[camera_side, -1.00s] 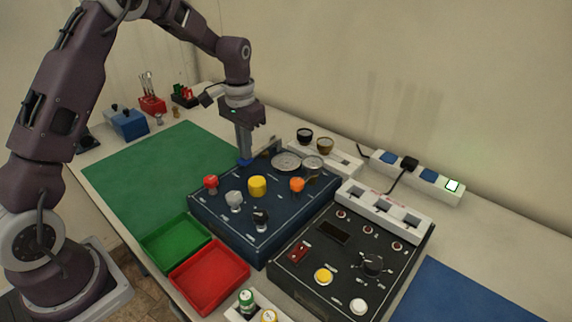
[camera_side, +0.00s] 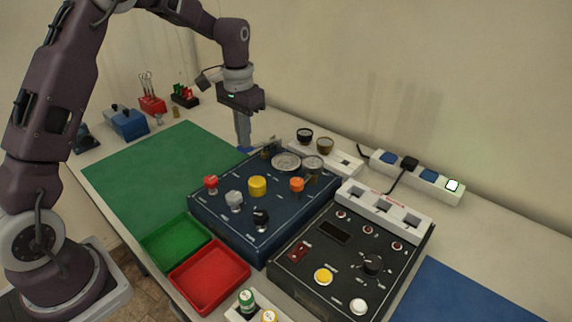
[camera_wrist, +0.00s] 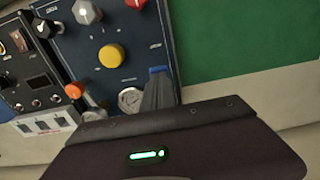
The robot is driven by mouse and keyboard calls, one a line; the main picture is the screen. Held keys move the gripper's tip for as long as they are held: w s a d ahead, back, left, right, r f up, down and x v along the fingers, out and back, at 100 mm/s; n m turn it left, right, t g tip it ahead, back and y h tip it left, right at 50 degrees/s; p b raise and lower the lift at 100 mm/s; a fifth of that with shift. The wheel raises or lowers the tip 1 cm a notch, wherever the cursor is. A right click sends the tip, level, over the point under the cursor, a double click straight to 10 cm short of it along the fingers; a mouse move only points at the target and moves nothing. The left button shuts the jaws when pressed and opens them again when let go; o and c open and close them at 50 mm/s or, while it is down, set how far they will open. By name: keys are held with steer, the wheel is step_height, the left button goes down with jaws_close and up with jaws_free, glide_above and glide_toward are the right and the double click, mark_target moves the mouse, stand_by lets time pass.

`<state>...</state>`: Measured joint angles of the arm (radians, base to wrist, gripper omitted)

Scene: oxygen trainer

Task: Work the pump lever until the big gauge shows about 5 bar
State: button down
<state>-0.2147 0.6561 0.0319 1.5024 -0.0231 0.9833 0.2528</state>
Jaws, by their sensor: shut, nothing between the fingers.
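The blue trainer panel (camera_side: 215,212) carries a large round gauge (camera_side: 287,161) at its far edge, with a smaller gauge (camera_side: 313,163) to its right. The large gauge's needle is too small to read. A thin grey bar, apparently the pump lever (camera_side: 268,144), rises at the far left corner of the panel. My gripper (camera_side: 243,149) is shut and empty, pointing down with its blue fingertips just left of that bar. I cannot tell whether they touch. In the wrist view my shut fingers (camera_wrist: 158,72) stand beside a gauge (camera_wrist: 130,98); the lever is hidden there.
Red, grey, black, yellow and orange knobs stand on the panel, the yellow one (camera_side: 257,186) in the middle. A black control box (camera_side: 300,275) is to the right. Green (camera_side: 150,256) and red (camera_side: 182,283) trays lie in front. The green mat (camera_side: 130,185) at left is clear.

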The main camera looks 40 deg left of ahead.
steer(key=shift+f, duration=1.9)
steer(key=shift+r, duration=1.95)
steer(key=shift+f, duration=0.1)
steer(key=shift+f, duration=1.85)
steer(key=shift+r, duration=1.95)
steer(key=shift+f, duration=0.1)
